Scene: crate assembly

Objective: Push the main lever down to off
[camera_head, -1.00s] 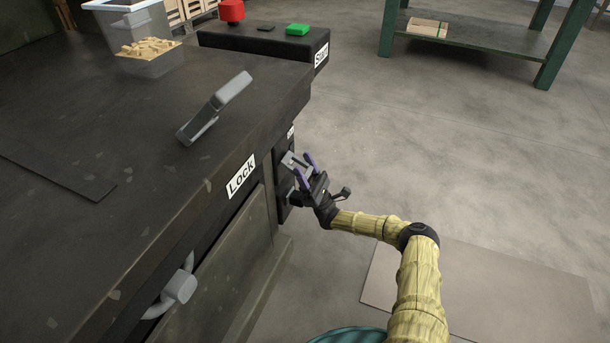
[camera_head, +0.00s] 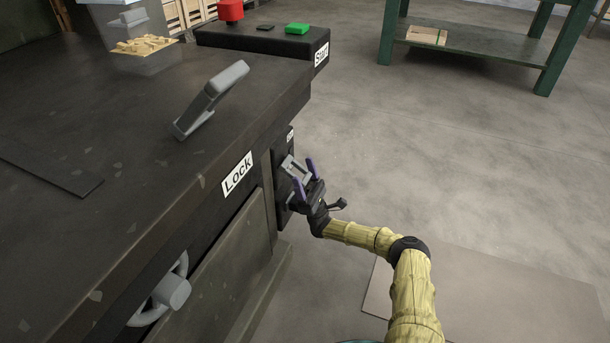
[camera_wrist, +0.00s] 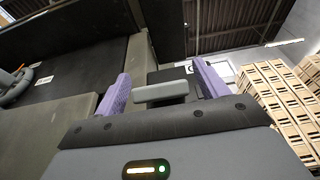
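The main lever (camera_head: 290,166) is a light grey handle on a dark panel (camera_head: 283,205) at the side of the bench. It also shows in the wrist view (camera_wrist: 162,92) as a grey bar. My gripper (camera_head: 304,178) has two purple fingers and is beside the lever. In the wrist view its fingers (camera_wrist: 160,88) stand apart, one on each side of the bar, with gaps showing. The gripper is open. Whether the fingers touch the lever cannot be told.
The dark bench (camera_head: 130,120) carries a grey clamp-like handle (camera_head: 210,100). A "Lock" label (camera_head: 237,173) and a round grey handle (camera_head: 163,297) are on its front. A box with a red button (camera_head: 230,10) and green button (camera_head: 297,28) stands behind. Floor to the right is open.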

